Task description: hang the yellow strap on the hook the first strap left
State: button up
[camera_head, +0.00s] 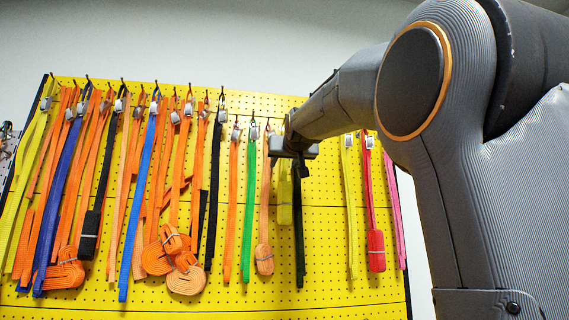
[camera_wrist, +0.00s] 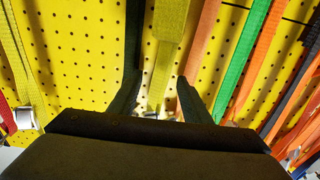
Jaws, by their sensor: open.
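An olive-yellow strap (camera_head: 284,200) with a bundled lower part hangs on the pegboard between an orange strap and a black strap (camera_head: 299,230). Its top is hidden behind my gripper (camera_head: 292,150) in the head view. In the wrist view, the strap (camera_wrist: 172,25) runs between the two open fingers of my gripper (camera_wrist: 158,90), with a finger on each side. A metal buckle shows beyond the fingertips. A second, brighter yellow strap (camera_head: 351,220) hangs farther right. A bare stretch of board lies between it and the black strap; I cannot make out a hook there.
A green strap (camera_head: 249,200) and an orange strap (camera_head: 232,210) hang left of my gripper. Many more straps crowd the left side of the yellow pegboard (camera_head: 325,270). A red strap (camera_head: 376,250) and a pink strap (camera_head: 394,210) hang at the right. My arm covers part of the board's upper right.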

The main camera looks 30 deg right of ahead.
jog(key=b+v, duration=0.4)
jog(key=v, duration=0.4)
